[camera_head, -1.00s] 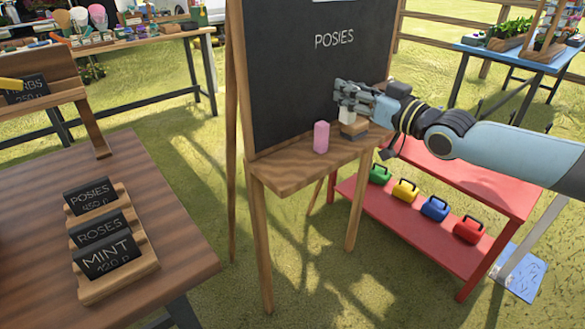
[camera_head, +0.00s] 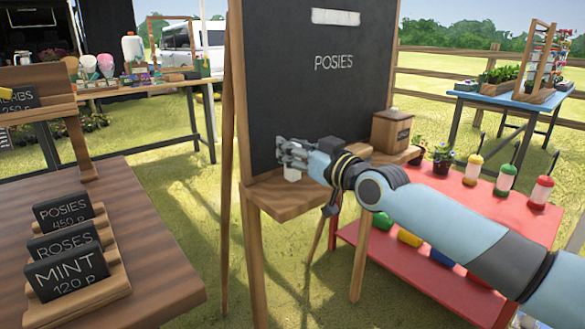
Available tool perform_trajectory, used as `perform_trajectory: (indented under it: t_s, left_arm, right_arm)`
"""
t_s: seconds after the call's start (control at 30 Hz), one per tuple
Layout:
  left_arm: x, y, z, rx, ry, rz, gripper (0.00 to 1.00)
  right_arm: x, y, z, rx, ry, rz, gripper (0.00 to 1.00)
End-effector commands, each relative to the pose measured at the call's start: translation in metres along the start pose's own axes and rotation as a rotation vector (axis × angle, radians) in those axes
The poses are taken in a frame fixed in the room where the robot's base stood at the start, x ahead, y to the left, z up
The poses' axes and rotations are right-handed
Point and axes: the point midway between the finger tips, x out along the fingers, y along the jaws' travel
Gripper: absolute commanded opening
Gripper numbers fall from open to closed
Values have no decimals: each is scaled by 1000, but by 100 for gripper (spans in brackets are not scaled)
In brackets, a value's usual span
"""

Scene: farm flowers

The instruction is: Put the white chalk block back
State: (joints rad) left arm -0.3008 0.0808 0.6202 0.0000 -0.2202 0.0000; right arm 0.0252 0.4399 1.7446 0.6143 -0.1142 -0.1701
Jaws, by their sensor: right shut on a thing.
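My right gripper (camera_head: 290,156) is shut on the white chalk block (camera_head: 292,174). The block's lower part shows under the fingers, low over the wooden ledge (camera_head: 275,201) of the easel. I cannot tell whether the block touches the ledge. The blackboard (camera_head: 300,85) behind it reads POSIES, with a white bar (camera_head: 336,17) above the word. No pink block shows on the ledge now; my right gripper and arm cover part of it. My left gripper is not in view.
A wooden box (camera_head: 391,131) stands right of the board, behind my right arm. A red table (camera_head: 500,208) holds bottles and potted plants. Sign holders stand on the brown table (camera_head: 165,250) at the left. The ledge's front left is clear.

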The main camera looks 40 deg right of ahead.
Motion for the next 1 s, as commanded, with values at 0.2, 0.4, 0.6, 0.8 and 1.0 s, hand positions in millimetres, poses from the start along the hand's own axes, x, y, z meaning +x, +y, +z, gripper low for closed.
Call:
perform_trajectory:
  t_s: [0.2, 0.4, 0.6, 0.8, 1.0]
  left_arm:
    - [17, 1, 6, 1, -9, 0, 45]
    - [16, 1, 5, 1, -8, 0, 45]
    - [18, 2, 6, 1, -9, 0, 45]
    - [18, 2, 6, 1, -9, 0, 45]
    - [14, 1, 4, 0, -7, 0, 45]
  right_arm:
    - [0, 0, 23, 1, -2, 0, 0]
    - [0, 0, 22, 1, -1, 0, 0]
    - [0, 0, 24, 1, -2, 0, 38]
    - [0, 0, 24, 1, -2, 0, 47]
    - [0, 0, 19, 1, -1, 1, 47]
